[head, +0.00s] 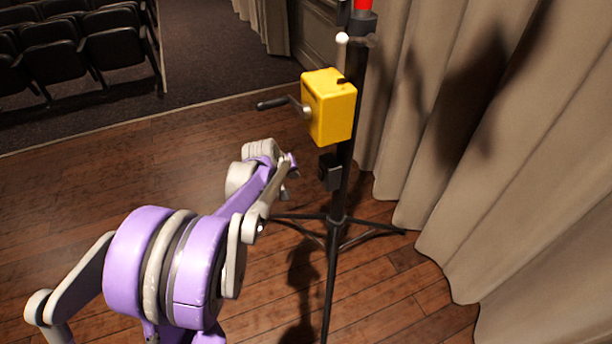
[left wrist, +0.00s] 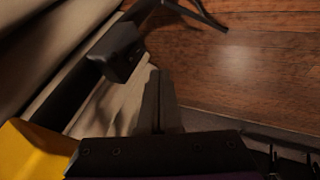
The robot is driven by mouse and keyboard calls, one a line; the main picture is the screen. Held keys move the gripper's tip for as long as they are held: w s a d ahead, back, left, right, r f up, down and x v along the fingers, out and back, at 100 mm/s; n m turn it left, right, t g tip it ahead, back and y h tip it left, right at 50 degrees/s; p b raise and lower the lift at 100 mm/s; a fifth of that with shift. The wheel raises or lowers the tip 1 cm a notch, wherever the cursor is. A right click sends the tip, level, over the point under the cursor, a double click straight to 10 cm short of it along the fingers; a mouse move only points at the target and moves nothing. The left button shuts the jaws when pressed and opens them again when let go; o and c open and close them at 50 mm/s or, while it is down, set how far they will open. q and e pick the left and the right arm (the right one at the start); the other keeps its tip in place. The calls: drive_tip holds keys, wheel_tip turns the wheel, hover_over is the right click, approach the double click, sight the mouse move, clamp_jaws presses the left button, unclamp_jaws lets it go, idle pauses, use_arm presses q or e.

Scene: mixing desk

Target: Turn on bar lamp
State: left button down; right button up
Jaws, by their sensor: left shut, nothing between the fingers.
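A black stand pole (head: 347,150) rises from a tripod base. A small black box (head: 330,172) is fixed low on the pole; in the left wrist view it shows at the upper left (left wrist: 118,52). I cannot tell whether it is a switch. My left gripper (head: 288,166) is just left of this box in the head view, below the yellow box. Its fingers (left wrist: 158,98) are shut together and empty in the left wrist view. No lamp bar or light is clearly visible. My right gripper is out of view.
A yellow box (head: 330,108) with a black crank handle (head: 273,104) sits on the pole above my gripper. A red part (head: 361,22) is higher up. Beige curtains (head: 530,150) hang at the right. Theatre seats (head: 110,45) stand far left. The wooden floor is mostly clear.

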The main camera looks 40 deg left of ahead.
sight(320, 174)
use_arm(q)
drive_tip(key=w+f+b, duration=0.2)
drive_tip(key=w+f, duration=0.6)
drive_tip(key=w, duration=0.1)
drive_tip(key=shift+d, duration=0.35)
drive_tip(key=shift+s+f, duration=0.1)
drive_tip(key=shift+w+d+f, duration=0.15)
drive_tip(key=shift+w, duration=0.1)
